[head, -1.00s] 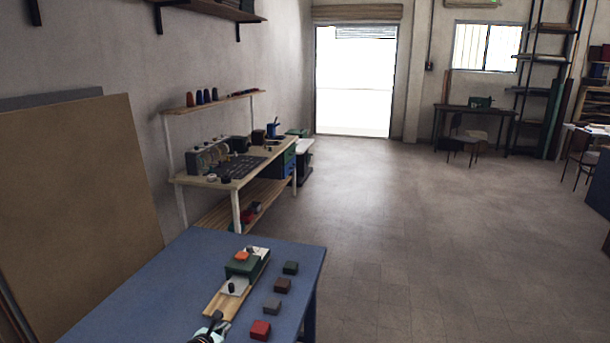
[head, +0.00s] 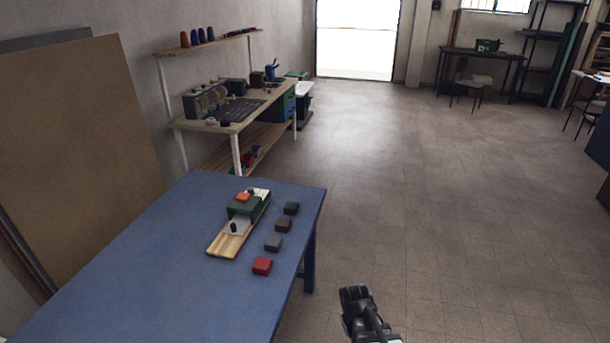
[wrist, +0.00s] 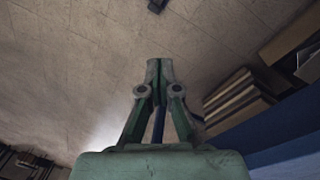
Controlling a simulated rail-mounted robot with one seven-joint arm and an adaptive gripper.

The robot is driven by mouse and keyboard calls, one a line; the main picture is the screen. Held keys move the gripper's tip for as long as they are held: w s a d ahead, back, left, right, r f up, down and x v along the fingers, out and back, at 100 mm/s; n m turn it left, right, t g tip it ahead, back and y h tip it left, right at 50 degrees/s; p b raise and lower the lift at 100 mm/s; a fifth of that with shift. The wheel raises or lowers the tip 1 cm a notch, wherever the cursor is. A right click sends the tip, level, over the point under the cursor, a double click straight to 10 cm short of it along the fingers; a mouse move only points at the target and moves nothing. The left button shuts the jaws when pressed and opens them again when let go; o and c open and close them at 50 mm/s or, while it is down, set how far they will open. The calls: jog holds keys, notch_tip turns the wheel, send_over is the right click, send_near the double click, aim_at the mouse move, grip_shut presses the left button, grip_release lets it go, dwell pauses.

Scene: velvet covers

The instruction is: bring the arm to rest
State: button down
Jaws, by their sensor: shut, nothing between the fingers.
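My gripper (head: 354,294) is at the lower middle of the head view, over the floor, to the right of the blue table (head: 130,255) and apart from it. In the wrist view its two fingers (wrist: 159,66) are together at the tips, shut with nothing between them. Part of my arm below the gripper is cut off by the bottom edge of the head view.
On the table stand a wooden board (head: 229,244) with a green block (head: 245,207) and several small blocks, one of them red (head: 262,266). A workbench (head: 225,125) stands behind. The floor (head: 450,210) to the right is clear.

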jog(key=s+d+f+m+g+y+b, duration=0.1)
jog(key=s+f+m+g+b, duration=0.2)
jog(key=s+f, duration=2.5)
jog(key=s+g+b, duration=0.4)
jog(key=b, duration=0.3)
jog(key=shift+s+d+f, duration=0.15)
jog(key=shift+d+f, duration=0.2)
